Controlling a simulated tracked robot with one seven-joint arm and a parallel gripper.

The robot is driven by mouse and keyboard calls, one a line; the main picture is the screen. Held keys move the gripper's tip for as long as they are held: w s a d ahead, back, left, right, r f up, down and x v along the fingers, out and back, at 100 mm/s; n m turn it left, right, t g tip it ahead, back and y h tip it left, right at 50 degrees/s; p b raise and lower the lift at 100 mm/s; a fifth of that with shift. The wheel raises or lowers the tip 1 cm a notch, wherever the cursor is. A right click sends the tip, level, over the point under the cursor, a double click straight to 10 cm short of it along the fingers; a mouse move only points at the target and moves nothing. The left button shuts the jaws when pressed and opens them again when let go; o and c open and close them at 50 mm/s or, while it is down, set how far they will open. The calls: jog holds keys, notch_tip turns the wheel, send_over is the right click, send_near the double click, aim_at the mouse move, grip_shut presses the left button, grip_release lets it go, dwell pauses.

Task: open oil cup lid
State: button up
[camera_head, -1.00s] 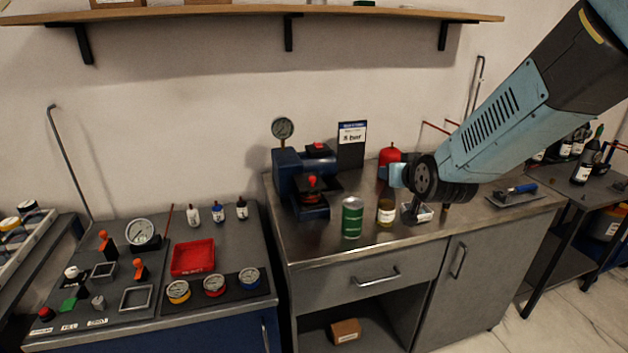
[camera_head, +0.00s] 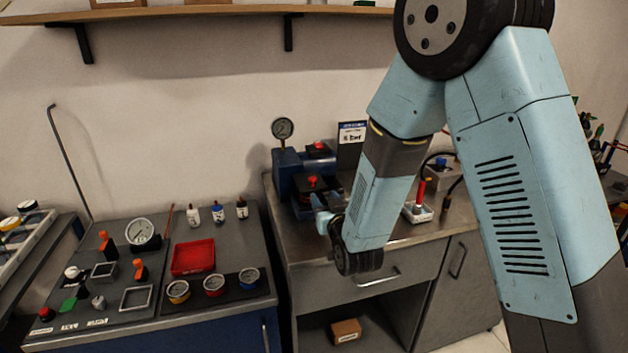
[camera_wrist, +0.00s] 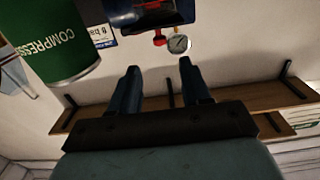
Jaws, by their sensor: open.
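A blue machine (camera_head: 287,175) stands at the back left of the metal workbench, with a red knob (camera_head: 312,182) over a dark plate at its front. I cannot tell for sure which part is the oil cup lid. My gripper (camera_head: 322,207) is close in front of the machine, its fingers pointing toward it. In the wrist view, which is upside down, my gripper (camera_wrist: 158,80) is open with nothing between the fingers. The machine (camera_wrist: 150,14) shows beyond the fingertips, cut off by the top edge, with a red part (camera_wrist: 159,38) and a gauge (camera_wrist: 179,43).
A green can (camera_wrist: 58,42) is close beside the fingers in the wrist view; my arm hides it in the head view. A white block with a red stick (camera_head: 421,200) is to the right. A wall shelf (camera_head: 200,12) hangs above.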

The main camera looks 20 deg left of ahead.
aim_at(315, 181)
jog(key=x, duration=1.2)
jog(key=shift+w, duration=0.25)
grip_shut()
jog(key=shift+d, duration=0.1)
